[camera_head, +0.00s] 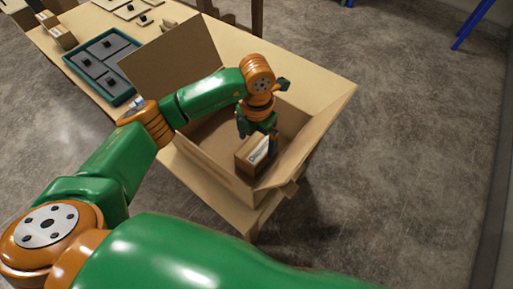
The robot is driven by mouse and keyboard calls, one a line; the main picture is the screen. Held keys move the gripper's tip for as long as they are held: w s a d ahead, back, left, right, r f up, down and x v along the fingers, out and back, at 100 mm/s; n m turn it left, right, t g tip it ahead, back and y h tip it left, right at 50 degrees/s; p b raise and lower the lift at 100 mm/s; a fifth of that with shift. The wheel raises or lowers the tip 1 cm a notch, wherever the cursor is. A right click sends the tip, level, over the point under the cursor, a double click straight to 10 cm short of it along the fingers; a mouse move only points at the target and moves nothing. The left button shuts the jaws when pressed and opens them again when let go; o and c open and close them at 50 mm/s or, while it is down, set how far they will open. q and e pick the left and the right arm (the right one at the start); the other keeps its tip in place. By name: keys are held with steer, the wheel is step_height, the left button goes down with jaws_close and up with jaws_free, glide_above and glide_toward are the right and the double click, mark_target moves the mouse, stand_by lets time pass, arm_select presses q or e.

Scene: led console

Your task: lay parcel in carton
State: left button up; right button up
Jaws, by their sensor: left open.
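A small brown parcel (252,156) with a white printed label is inside the open carton (207,158), near its front right corner. The carton stands on the table with its flaps spread, one large flap raised at the back left. My left gripper (262,132) reaches down into the carton just above and behind the parcel. Its jaws are open. A dark finger shows at the parcel's right side; I cannot tell whether it touches. My arm hides part of the carton's inside. My right gripper is not in view.
A teal tray (127,96) with grey panels and black knobs lies on the table left of the carton. Small boxes (62,37) stand at the table's far left end. Grey floor (400,150) lies open to the right. Blue legs (471,25) show at the top right.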

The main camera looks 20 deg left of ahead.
mark_target(256, 146)
arm_select(q)
step_height(256, 146, up, 8)
steer(key=b, duration=0.1)
steer(key=shift+f, duration=0.25)
